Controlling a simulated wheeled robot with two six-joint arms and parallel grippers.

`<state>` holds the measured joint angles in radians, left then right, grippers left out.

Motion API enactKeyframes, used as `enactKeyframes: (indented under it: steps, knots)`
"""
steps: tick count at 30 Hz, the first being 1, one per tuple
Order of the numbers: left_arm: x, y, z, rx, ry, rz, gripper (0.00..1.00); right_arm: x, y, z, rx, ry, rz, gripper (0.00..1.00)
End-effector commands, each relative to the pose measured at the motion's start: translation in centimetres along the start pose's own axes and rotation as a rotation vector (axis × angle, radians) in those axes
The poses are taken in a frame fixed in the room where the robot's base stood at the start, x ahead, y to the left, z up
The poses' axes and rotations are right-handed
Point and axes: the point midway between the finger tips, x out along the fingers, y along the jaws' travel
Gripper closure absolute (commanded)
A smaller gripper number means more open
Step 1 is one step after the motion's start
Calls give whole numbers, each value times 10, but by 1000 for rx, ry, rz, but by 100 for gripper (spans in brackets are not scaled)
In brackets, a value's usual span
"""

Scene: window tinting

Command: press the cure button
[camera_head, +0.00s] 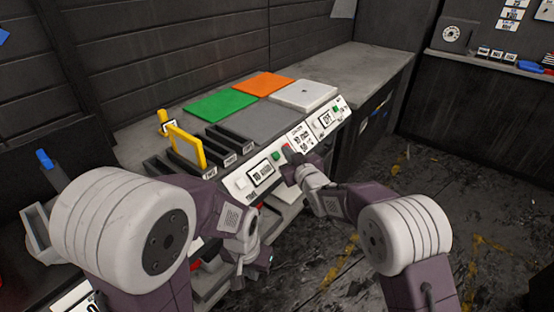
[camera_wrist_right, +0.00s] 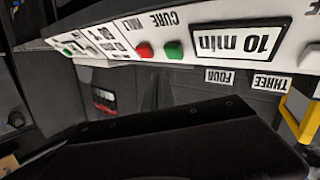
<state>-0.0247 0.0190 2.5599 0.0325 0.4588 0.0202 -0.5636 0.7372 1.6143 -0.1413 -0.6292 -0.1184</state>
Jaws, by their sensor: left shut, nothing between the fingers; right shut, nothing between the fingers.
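The control panel (camera_head: 240,184) slopes along the front of the bench. It carries a 10 min display (camera_head: 262,174) and a green button (camera_head: 276,155). In the right wrist view the panel appears upside down, with the green button (camera_wrist_right: 174,49) beside a red button (camera_wrist_right: 145,50), the words CURE and HALT above them and the 10 min display (camera_wrist_right: 238,43) to the right. My right gripper (camera_head: 288,151) is shut and empty, close to the buttons; I cannot tell whether it touches the panel. My left gripper (camera_head: 264,260) is shut and empty, low in front of the bench.
Green (camera_head: 220,104), orange (camera_head: 264,84) and white (camera_head: 304,95) squares lie on the bench top. A yellow frame (camera_head: 186,147) stands in the dark slots labelled up to FOUR. A second panel section with a display (camera_head: 326,120) lies farther right. The floor to the right is open.

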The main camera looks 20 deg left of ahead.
Motion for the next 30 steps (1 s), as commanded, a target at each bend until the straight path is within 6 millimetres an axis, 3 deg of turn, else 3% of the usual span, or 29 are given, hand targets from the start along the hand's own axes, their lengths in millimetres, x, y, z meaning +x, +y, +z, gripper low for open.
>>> enactKeyframes:
  steps: [8, 30]
  knots:
    - [10, 0, 1, 0, 0, 0, 100, 12, -9, 9, -1, 0, -1, 100]
    - [9, 0, 1, 0, 0, 0, 100, 12, -9, 9, -1, -1, -1, 100]
